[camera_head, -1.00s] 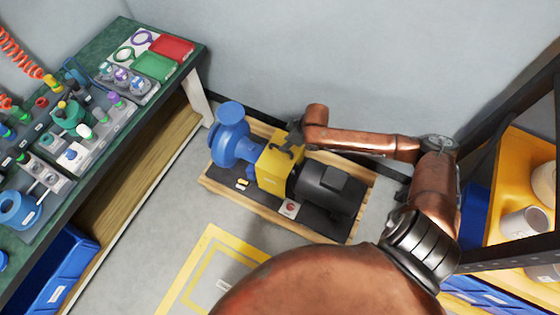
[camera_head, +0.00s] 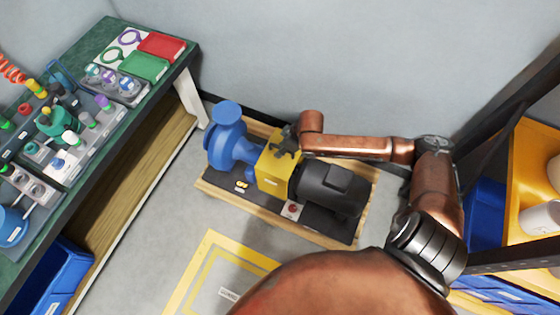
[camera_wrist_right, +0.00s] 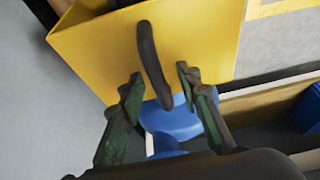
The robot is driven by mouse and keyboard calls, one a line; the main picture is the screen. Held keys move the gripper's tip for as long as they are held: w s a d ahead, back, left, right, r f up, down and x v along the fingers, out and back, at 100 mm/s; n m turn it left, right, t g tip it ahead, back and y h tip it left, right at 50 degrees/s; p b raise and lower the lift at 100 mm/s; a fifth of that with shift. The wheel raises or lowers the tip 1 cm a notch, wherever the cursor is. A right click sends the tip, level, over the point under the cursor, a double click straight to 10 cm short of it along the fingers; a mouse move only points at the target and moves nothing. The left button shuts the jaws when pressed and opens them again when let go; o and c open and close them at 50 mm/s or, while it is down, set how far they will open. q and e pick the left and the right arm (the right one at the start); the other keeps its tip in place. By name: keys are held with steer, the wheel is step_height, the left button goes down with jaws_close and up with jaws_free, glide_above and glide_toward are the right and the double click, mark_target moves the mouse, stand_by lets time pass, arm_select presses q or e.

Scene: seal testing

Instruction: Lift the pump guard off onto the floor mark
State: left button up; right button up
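The yellow pump guard (camera_head: 273,172) sits on the pump skid between the blue pump (camera_head: 228,140) and the black motor (camera_head: 330,188). In the right wrist view the guard (camera_wrist_right: 215,35) fills the top, with a dark bar handle (camera_wrist_right: 148,45) on it. My right gripper (camera_head: 287,143) is at the top of the guard. In the wrist view its two fingers (camera_wrist_right: 160,79) are spread, one on each side of the handle, with gaps visible. The yellow-outlined floor mark (camera_head: 197,272) lies in front of the skid, partly hidden by my arm. My left gripper is not in view.
The wooden-edged skid (camera_head: 278,216) stands near the grey wall. A green-topped bench (camera_head: 95,45) with fittings is at the left, with a blue bin (camera_head: 55,285) below. A yellow shelf unit (camera_head: 530,150) is at the right. The floor between bench and skid is clear.

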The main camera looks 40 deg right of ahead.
steer(key=shift+r, duration=0.1)
steer(key=shift+c, duration=0.7)
jaws_close()
steer(key=shift+w+r, duration=0.1)
